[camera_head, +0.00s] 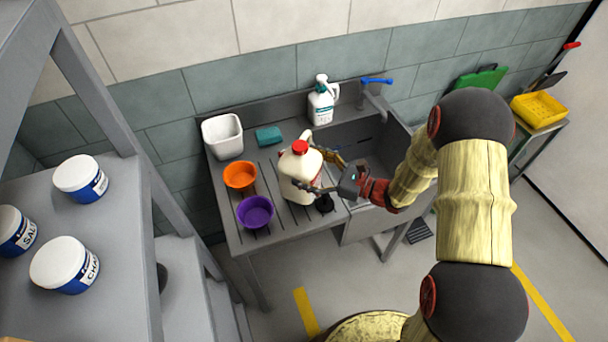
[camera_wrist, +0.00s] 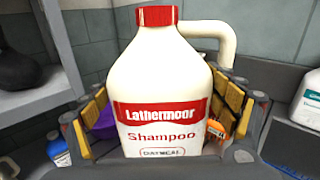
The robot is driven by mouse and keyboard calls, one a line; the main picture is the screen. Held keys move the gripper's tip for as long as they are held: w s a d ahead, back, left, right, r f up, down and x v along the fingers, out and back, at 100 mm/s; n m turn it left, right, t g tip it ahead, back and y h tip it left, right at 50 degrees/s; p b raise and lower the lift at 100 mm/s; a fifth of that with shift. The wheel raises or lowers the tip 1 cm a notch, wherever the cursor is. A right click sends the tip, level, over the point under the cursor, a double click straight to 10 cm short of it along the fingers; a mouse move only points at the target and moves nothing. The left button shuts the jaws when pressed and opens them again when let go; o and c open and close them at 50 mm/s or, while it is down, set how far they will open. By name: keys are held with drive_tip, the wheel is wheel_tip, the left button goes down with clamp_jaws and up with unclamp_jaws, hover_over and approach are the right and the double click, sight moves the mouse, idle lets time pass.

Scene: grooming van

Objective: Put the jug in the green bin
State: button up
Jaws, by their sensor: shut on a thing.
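The jug (camera_head: 300,168) is a cream shampoo jug with a red cap and a side handle. It is upright over the grey drainboard left of the sink. In the wrist view the jug (camera_wrist: 160,85) fills the middle, its red "Lathermoor Shampoo" label facing the camera. My gripper (camera_head: 318,173) is shut on the jug's body, with a finger on each side. I cannot tell whether its base touches the drainboard. A green item (camera_head: 482,77), probably the green bin, is at the back right, partly hidden by my arm.
An orange bowl (camera_head: 240,176) and a purple bowl (camera_head: 255,212) sit close left of the jug. A white tub (camera_head: 222,136), a teal sponge (camera_head: 269,136) and a white pump bottle (camera_head: 322,102) stand behind. A yellow bin (camera_head: 539,110) is at right.

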drive_tip(key=shift+w+a+f+b, duration=0.1)
drive_tip(key=shift+w+f+b, duration=0.05)
drive_tip(key=shift+f, duration=0.55)
drive_tip(key=shift+w+a+f+b, duration=0.1)
drive_tip(key=shift+w+f+b, duration=0.1)
drive_tip(key=shift+f, duration=0.5)
drive_tip(key=shift+w+a+f+b, duration=0.1)
drive_tip(key=shift+w+f+b, duration=0.05)
drive_tip(key=shift+f, duration=0.55)
drive_tip(key=shift+f, duration=0.2)
drive_tip(key=o, duration=1.1)
